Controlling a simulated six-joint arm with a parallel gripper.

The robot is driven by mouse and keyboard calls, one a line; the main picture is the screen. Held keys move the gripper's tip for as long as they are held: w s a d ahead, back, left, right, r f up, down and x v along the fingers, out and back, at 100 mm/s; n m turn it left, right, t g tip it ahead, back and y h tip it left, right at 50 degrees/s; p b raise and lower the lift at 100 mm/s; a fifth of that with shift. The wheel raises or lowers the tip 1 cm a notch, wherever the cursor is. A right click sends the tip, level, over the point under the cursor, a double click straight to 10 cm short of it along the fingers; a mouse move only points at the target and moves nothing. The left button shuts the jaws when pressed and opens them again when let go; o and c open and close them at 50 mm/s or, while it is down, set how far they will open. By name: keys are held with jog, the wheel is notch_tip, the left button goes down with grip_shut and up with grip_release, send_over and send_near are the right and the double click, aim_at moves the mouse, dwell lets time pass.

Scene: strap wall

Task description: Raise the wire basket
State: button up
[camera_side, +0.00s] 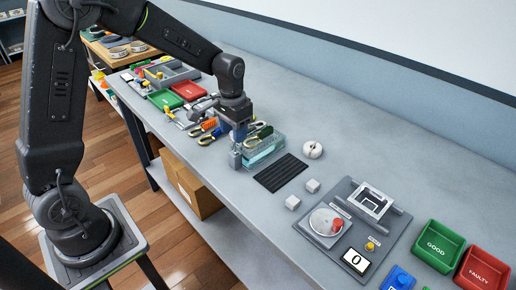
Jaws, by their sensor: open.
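A small pale, see-through box-shaped container (268,152), which looks to be the wire basket, stands on the grey bench just right of my gripper. Dark and yellow-tipped items show at its upper rim; I cannot tell whether they lie in it or behind it. My gripper (237,160) points down at the container's left end, with its fingers low near the bench. It is open. The fingertips are too small to tell whether they are around the container's wall or only beside it. My wrist hides part of the area behind.
A black ribbed mat (281,172) lies close to the container's right. Tools with orange and blue handles (209,129) lie to the left, near a red tray (188,90) and a green tray (164,99). A white round object (313,149) and pale blocks (293,202) stand to the right.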

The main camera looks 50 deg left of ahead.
jog(key=shift+r, duration=2.75)
jog(key=shift+r, duration=0.4)
jog(key=shift+c, duration=1.4)
jog(key=shift+r, duration=2.6)
jog(key=c, duration=0.4)
jog(key=shift+o, duration=0.2)
